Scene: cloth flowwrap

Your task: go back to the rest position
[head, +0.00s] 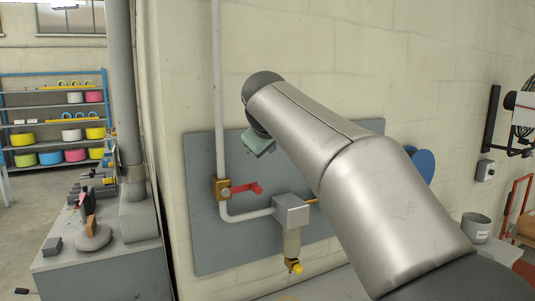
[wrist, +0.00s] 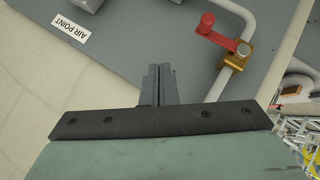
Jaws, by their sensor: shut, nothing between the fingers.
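My gripper's fingers (wrist: 158,84) are shut together with nothing between them in the wrist view. They stand in front of the grey wall panel (wrist: 150,35), apart from the red valve handle (wrist: 215,30). In the head view my arm reaches up and left, and the pale green gripper body shows at its end; the fingers cannot be made out there. The red handle (head: 245,188) sticks out to the right from the brass valve (head: 221,189), across the upright pipe (head: 218,100).
A grey filter block (head: 291,211) with a yellow-tipped drain (head: 295,267) hangs right of the valve. An "AIR POINT" label (wrist: 70,35) is on the panel. A grey bench (head: 90,262) stands left, a grey pot (head: 475,227) and a fan (head: 524,110) right.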

